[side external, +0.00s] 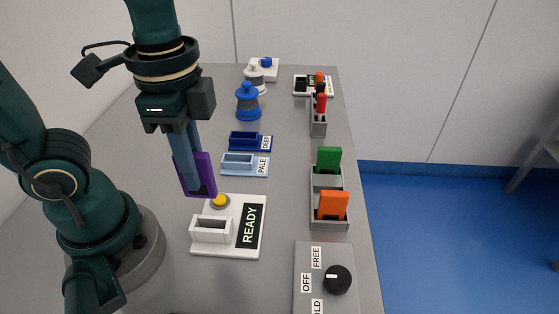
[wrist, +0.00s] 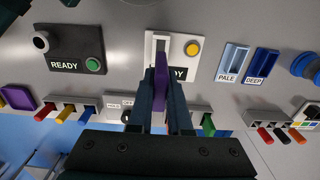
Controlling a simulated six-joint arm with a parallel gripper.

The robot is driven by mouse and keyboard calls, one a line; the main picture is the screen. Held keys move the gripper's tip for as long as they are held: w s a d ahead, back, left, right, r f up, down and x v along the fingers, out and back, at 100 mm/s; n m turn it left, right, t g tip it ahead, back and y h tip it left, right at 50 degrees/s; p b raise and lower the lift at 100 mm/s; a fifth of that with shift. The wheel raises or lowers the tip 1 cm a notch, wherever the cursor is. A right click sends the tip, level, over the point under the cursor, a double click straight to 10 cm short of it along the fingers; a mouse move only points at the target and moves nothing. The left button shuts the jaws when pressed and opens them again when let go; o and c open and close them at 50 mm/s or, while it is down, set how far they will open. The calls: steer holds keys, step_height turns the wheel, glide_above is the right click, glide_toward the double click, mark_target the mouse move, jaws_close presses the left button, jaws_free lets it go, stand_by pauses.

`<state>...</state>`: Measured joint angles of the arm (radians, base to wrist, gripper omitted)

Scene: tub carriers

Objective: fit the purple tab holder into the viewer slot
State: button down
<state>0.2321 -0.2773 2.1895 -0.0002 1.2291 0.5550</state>
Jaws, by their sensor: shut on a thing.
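The purple tab holder (side external: 208,176) is held upright between the fingers of my gripper (side external: 192,185), above the table. It also shows edge-on between the fingers in the wrist view (wrist: 161,82). The white viewer (side external: 228,247) lies below, with a raised slot block (side external: 210,230), a yellow button (side external: 220,201) and a dark READY display. In the side view the holder is above and slightly left of the slot block, apart from it. In the wrist view its far end overlaps the near part of the slot (wrist: 160,43); the exact gap is hard to tell.
Pale (side external: 238,161) and deep blue (side external: 243,139) slotted blocks stand behind the viewer. A grey rack (side external: 330,181) holds green and orange tabs at right. A dial panel (side external: 312,283) is at front right. A dark viewer (wrist: 75,42) shows in the wrist view.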

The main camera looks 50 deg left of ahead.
mark_target(201, 195)
steer(key=shift+f, duration=0.1)
steer(key=shift+f, duration=2.8)
steer(key=shift+f, duration=2)
steer(key=c, duration=0.8)
jaws_free()
steer(key=shift+o, duration=0.2)
steer(key=shift+r, duration=2.55)
steer(key=shift+w, duration=0.1)
